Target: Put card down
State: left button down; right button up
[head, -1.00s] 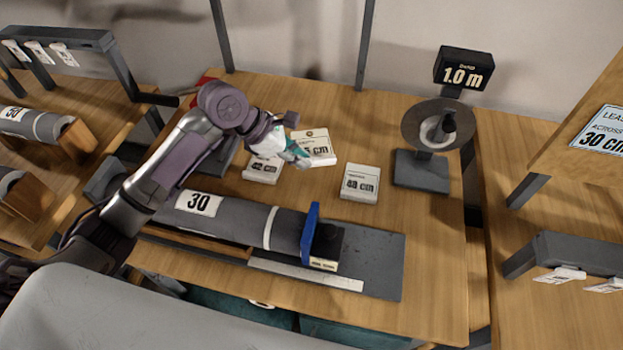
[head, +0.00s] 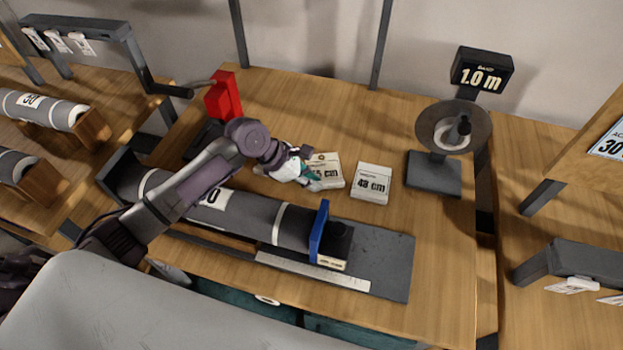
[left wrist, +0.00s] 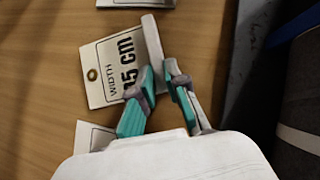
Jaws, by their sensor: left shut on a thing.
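In the left wrist view the card (left wrist: 108,58) shows "WIDTH" and a small hole. My left gripper (left wrist: 161,80) is shut on the white strip along the card's edge, between its teal-padded fingertips. The card is at or just above the tabletop; I cannot tell whether it touches. A white "48 cm" card (head: 372,184) lies to its right. Another white card (left wrist: 92,136) is partly hidden by the gripper. My right gripper is not in view.
A grey roll (head: 255,217) with a blue end plate (head: 320,232) lies in front of the cards. A "1.0 m" display (head: 481,75) and a disc stand (head: 433,173) are to the right. A red object (head: 223,96) is behind my arm. Bare wood lies behind the cards.

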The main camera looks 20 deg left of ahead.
pick_arm(q)
jog(key=c, duration=1.2)
grip_release()
jog(key=shift+f, duration=0.1)
jog(key=v, duration=1.2)
jog(key=shift+r, duration=0.2)
